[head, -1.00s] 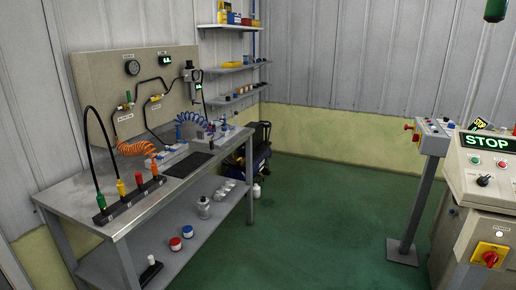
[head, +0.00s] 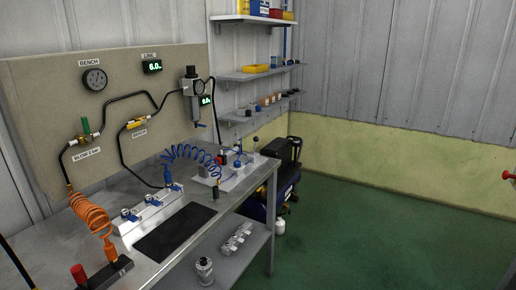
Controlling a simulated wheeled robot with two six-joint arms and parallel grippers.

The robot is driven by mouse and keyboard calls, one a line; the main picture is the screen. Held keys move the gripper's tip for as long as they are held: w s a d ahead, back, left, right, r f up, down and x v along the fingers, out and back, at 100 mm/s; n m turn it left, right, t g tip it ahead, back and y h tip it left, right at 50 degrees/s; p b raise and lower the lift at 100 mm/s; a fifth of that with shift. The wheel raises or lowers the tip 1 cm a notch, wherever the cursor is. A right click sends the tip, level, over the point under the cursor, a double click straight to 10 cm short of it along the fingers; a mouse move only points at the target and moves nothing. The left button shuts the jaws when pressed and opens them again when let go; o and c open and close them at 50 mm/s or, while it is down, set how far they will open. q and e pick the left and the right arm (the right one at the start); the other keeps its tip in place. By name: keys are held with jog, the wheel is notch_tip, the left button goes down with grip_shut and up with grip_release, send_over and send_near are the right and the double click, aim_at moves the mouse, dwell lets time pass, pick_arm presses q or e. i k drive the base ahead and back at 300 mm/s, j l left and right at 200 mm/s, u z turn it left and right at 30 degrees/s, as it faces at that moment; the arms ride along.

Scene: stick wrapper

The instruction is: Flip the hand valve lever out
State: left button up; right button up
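Neither of my grippers shows in the head view. On the workbench (head: 229,208), a white plate (head: 231,185) at the far right end carries small blue, red and grey fittings. A thin upright lever with a dark ball knob (head: 256,138) stands at the back right of this plate; it may be the hand valve lever, but I cannot tell for sure. On the back panel (head: 40,100) are a valve with a green handle (head: 86,127) and a valve with a yellow handle (head: 136,123). The lever positions are too small to read exactly.
A filter unit (head: 192,88), a gauge (head: 94,79) and an orange coiled hose (head: 90,212) are at the bench. A blue coiled hose (head: 190,152) arches over the bench top. A black mat (head: 174,232) lies in front. The green floor (head: 370,235) to the right is clear.

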aim_at(256, 139)
jog(key=u, duration=0.3)
jog(key=i+l+u, duration=0.45)
jog(key=l+u, duration=0.15)
jog(key=i+l+u, duration=0.15)
jog(key=l+u, duration=0.15)
jog(key=l, duration=0.25)
jog(key=i+l, duration=0.1)
jog(key=l, duration=0.25)
jog(key=i+l, duration=0.1)
jog(key=l, duration=0.3)
jog(key=i+l+u, duration=0.1)
jog(key=l, duration=0.25)
jog(key=i+l, duration=0.15)
jog(key=l, duration=0.25)
jog(key=i+l, duration=0.1)
jog(key=l, duration=0.25)
